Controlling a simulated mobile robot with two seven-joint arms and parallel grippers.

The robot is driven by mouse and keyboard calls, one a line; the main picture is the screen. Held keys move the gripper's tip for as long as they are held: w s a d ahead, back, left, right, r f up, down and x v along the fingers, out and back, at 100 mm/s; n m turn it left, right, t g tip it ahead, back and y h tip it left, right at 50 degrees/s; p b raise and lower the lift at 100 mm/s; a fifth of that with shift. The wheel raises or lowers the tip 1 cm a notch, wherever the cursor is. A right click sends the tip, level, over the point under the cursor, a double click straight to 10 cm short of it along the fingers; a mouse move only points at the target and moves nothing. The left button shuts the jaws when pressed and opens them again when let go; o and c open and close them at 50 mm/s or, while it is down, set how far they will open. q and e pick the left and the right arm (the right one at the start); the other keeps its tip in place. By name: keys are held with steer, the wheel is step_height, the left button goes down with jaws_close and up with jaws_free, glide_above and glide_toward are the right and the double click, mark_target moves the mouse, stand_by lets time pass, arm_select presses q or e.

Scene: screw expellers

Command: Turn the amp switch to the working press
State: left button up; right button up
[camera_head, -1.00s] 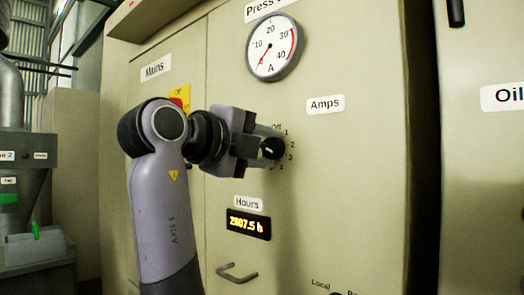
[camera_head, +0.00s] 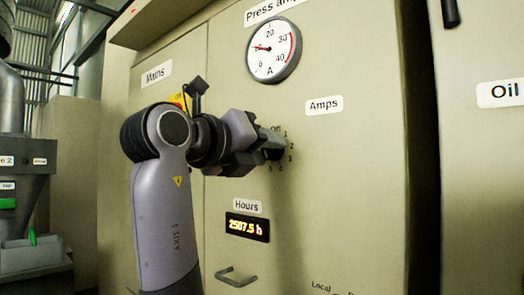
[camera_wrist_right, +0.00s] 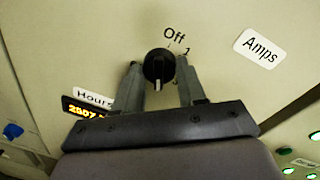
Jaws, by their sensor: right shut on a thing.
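The amp switch is a round black knob (camera_head: 275,145) on the beige panel, left of and below the "Amps" label (camera_head: 324,105). Numbers and "Off" ring it; some are hidden behind my gripper. My right gripper (camera_head: 264,148) is shut on the knob, tilted, its fingers on either side. In the right wrist view the knob (camera_wrist_right: 158,64) sits between the fingertips (camera_wrist_right: 158,72), its white mark pointing down toward the palm. "Off" and "1" show above it; the number at the mark is hidden. The press amps gauge (camera_head: 273,50) has its red needle near 10. My left gripper is not in view.
A lit hours display (camera_head: 247,227) and a metal handle (camera_head: 236,276) are below the knob. A yellow plate with a red switch (camera_head: 177,100) is behind my arm under "Mains". The panel right of the knob is clear.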

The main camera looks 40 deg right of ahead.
steer(key=shift+m, duration=0.3)
steer(key=o, duration=1.1)
steer(key=shift+d, duration=0.1)
steer(key=shift+c, duration=0.2)
steer(key=s+a, duration=0.1)
steer(key=a, duration=0.6)
steer(key=shift+a+r, duration=0.1)
